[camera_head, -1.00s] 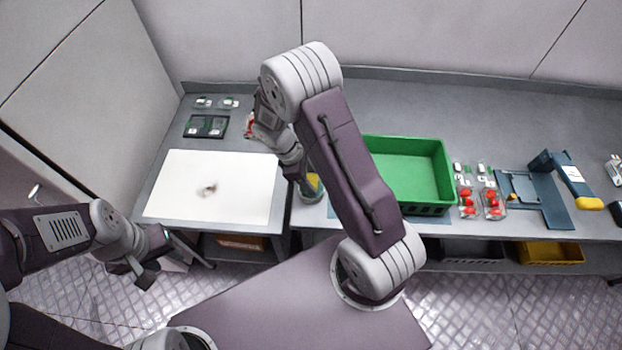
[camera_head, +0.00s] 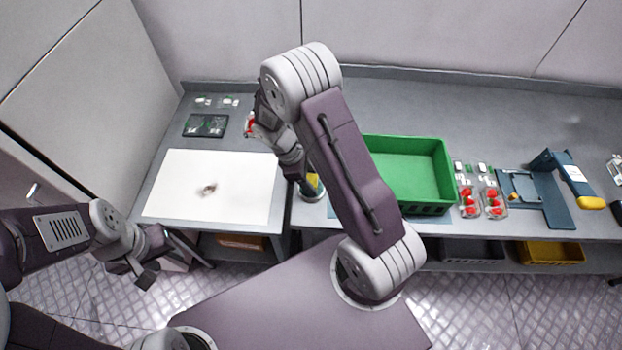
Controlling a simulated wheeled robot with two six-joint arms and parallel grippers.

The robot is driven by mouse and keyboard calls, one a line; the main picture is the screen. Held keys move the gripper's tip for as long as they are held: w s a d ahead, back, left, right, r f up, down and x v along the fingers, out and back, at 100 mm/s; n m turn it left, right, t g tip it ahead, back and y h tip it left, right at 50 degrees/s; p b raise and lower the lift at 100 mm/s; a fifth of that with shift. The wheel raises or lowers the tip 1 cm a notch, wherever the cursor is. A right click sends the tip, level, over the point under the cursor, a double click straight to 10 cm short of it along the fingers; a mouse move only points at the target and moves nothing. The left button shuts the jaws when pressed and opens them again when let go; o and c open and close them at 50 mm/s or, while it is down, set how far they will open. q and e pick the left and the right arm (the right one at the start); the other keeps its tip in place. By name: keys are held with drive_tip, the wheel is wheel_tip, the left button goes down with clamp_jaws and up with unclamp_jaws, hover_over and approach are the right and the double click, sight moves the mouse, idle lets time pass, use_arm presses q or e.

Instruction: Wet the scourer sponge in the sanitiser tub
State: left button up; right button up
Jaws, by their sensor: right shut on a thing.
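My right gripper (camera_head: 304,183) points down at the front edge of the worktop, left of the green crate, and is mostly hidden behind its own arm. It is shut on a small yellow and green block, which looks like the scourer sponge (camera_head: 315,181). The sponge is at the mouth of a small round grey tub (camera_head: 312,197), probably the sanitiser tub. I cannot tell how deep the sponge sits or see the liquid. My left gripper (camera_head: 178,268) is open and empty, low in front of the white board.
A white board (camera_head: 240,170) with a brown smear (camera_head: 208,189) lies at left. Behind it are a dark tray (camera_head: 206,126) and a partly hidden red item (camera_head: 249,126). A green crate (camera_head: 447,175), berry punnets (camera_head: 468,200) and a blue stand (camera_head: 553,200) are at right.

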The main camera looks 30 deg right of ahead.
sight(311, 180)
drive_tip(key=shift+f, duration=0.35)
drive_tip(key=shift+f, duration=0.1)
idle(1.2)
wheel_tip(311, 180, up, 7)
drive_tip(key=p, duration=0.6)
drive_tip(key=shift+p, duration=0.35)
idle(0.3)
